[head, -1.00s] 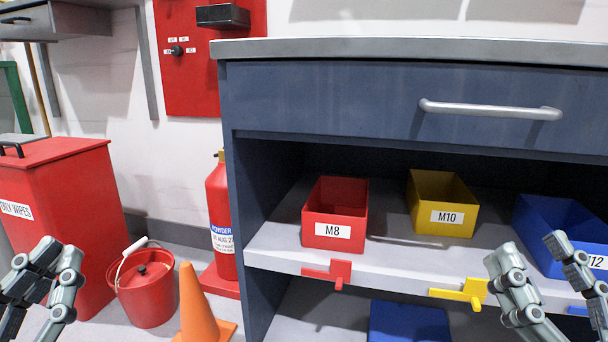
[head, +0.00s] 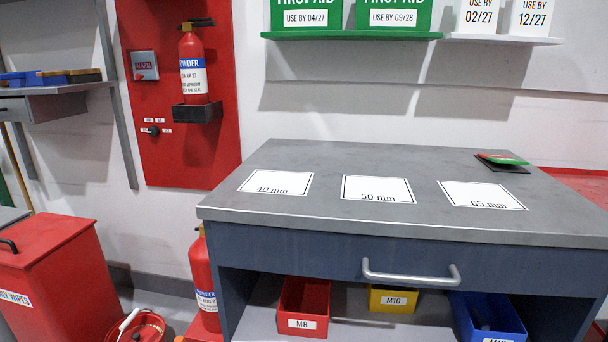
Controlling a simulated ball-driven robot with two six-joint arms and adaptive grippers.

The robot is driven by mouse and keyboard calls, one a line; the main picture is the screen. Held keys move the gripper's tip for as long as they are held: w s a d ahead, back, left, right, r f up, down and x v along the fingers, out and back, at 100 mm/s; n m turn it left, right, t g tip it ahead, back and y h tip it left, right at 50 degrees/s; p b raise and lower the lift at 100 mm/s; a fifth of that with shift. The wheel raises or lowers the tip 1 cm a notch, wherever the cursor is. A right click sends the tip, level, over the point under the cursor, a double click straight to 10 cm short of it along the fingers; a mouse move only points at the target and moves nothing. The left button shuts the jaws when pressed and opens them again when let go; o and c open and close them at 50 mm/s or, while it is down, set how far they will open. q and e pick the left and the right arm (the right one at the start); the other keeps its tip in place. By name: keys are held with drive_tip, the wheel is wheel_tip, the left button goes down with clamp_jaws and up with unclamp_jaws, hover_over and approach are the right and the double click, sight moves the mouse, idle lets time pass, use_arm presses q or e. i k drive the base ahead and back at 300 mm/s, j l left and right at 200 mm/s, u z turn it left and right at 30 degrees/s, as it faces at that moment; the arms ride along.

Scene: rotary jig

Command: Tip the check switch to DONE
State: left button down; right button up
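A small tilting plate (head: 503,158), green with a red part, sits on a dark base at the back right of the bench top in the head view. It looks like a rocker switch, but I cannot read any wording on it. A small black knob (head: 152,131) with tiny white labels is on the red wall panel (head: 185,165) at the left; those labels are too small to read. I cannot tell for certain which of the two is the check switch. Neither of my grippers is in view.
The grey bench top (head: 330,165) carries three white cards marked 40, 50 and 65 mm and is otherwise mostly clear. Its drawer handle (head: 411,275) sticks out in front. Red, yellow and blue bins stand on the shelf below. A red waste bin (head: 50,260) stands left.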

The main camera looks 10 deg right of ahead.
sight(502, 158)
drive_tip(key=i+j+z, duration=0.2)
drive_tip(key=i+j, duration=0.25)
drive_tip(key=z, duration=1.35)
drive_tip(key=i+l+u, duration=0.15)
drive_tip(key=u, duration=0.25)
